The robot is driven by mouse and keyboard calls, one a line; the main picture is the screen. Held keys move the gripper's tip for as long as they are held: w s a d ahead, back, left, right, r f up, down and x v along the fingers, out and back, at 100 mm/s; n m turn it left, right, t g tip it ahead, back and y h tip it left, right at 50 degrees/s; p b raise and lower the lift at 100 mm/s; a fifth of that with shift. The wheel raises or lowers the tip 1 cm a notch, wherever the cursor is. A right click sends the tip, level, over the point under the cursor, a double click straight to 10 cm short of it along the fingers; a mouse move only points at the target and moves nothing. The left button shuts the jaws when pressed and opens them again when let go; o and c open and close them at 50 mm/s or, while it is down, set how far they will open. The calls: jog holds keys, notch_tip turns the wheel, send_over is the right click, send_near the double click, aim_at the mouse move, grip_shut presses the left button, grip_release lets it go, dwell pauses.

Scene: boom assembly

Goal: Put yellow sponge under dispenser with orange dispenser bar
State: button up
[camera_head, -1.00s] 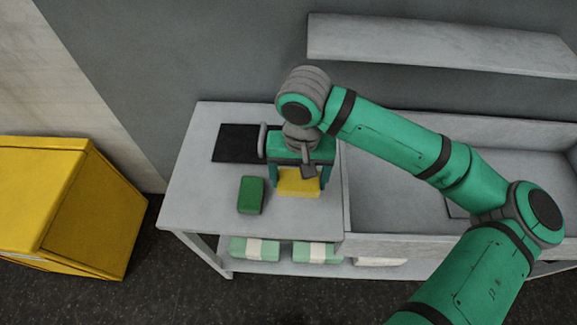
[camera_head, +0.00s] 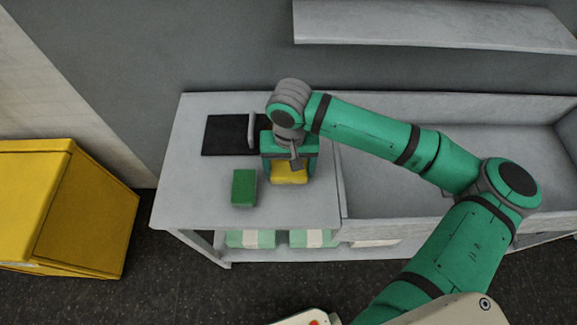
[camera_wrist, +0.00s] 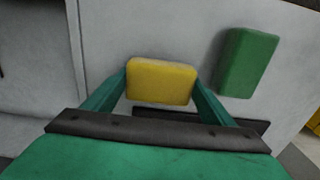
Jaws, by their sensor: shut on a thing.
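The yellow sponge (camera_head: 289,174) is between the fingers of my gripper (camera_head: 290,172), which is shut on it, at the right part of the grey table. In the wrist view the sponge (camera_wrist: 161,81) sits between the two green fingertips of my gripper (camera_wrist: 160,88). A green sponge (camera_head: 244,187) lies on the table to the left of my gripper, and it also shows in the wrist view (camera_wrist: 248,62). A black mat (camera_head: 228,136) with a grey upright piece (camera_head: 252,130) lies behind. I cannot make out an orange dispenser bar.
The grey table (camera_head: 190,200) has a lower shelf with green and white packs (camera_head: 250,239). A sink basin (camera_head: 375,195) adjoins at the right. A yellow bin (camera_head: 85,215) stands left on the floor. A wall shelf (camera_head: 430,25) hangs above.

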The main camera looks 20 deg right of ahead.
jog(key=shift+f, duration=0.2)
jog(key=o, duration=1)
jog(key=shift+w+r, duration=0.1)
